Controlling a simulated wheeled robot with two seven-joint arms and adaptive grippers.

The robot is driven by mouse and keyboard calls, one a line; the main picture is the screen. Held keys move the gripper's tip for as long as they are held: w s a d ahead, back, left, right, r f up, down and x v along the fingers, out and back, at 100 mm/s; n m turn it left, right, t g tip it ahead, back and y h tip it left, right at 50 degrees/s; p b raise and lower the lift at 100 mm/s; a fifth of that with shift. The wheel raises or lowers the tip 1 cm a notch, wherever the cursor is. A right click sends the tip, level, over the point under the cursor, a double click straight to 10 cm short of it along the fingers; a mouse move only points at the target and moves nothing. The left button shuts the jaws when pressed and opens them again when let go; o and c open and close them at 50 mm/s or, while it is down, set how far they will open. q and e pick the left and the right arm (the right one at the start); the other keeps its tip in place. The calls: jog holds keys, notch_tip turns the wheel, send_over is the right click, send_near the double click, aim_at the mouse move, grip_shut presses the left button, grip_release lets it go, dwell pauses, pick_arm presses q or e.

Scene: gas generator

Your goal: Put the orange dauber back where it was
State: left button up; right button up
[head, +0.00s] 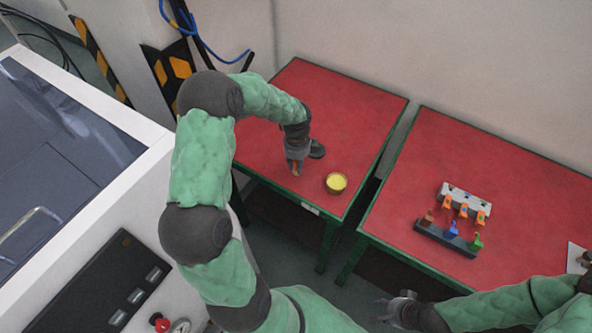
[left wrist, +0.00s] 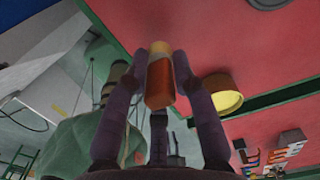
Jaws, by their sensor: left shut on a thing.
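My left gripper (head: 296,168) is above the left red table, pointing down. In the left wrist view my left gripper (left wrist: 160,62) is shut on the orange dauber (left wrist: 160,85), an orange-red cylinder with a pale yellowish end between the fingers. In the head view the gripper mostly hides it. An open round tin with yellow contents (head: 336,183) stands just right of the gripper; it also shows in the left wrist view (left wrist: 226,101). My right gripper (head: 398,308) is low, in front of the right table; its finger opening is unclear.
A dark round lid (head: 317,150) lies behind the tin. On the right red table (head: 400,205), a white rack (head: 478,197) holds orange pieces and a dark rack (head: 432,231) holds brown, blue and green ones. A gap separates the tables. A white machine (head: 150,180) stands left.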

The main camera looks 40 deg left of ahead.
aim_at(296, 169)
pick_arm(q)
jog(key=f, duration=0.1)
jog(key=f+b, duration=0.1)
jog(key=f, duration=0.2)
jog(key=shift+w+a+f, duration=0.1)
jog(key=shift+w+a, duration=0.15)
jog(key=shift+a, duration=0.1)
grip_shut()
jog(key=o, duration=0.9)
grip_release()
jog(key=shift+o, duration=0.2)
notch_tip(296, 169, up, 12)
jog(key=p, duration=0.2)
jog(key=shift+p, duration=0.35)
